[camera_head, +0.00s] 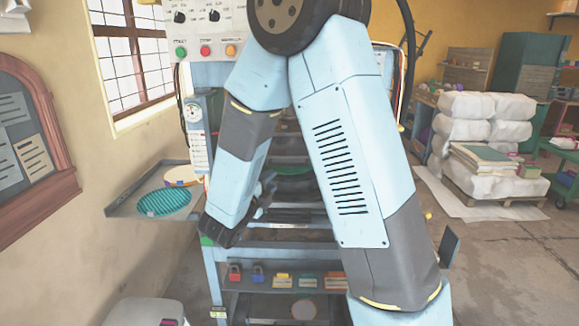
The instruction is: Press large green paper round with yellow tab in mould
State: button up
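The plate press (212,275) stands in front of me, its middle largely covered by my own arm. A green, round-edged surface (294,170) shows between my arm links inside the press; I cannot tell whether it is the large green paper round, and no yellow tab is visible on it. The mould is hidden or too unclear to make out. A ribbed teal-green round (165,202) lies on the side shelf at left. My gripper (262,200) is near the press opening, mostly hidden behind my forearm. Its fingers are too unclear to read.
The side shelf (122,210) also bears a yellow-rimmed round (182,175). A control panel (203,30) with knobs and coloured buttons is above. Small coloured items, including a red padlock (234,272), sit on a lower shelf. Wrapped stacks (480,125) stand on a pallet at right.

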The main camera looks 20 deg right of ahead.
aim_at(289, 163)
jog(key=x, duration=1.3)
jog(key=shift+d, duration=0.15)
grip_shut()
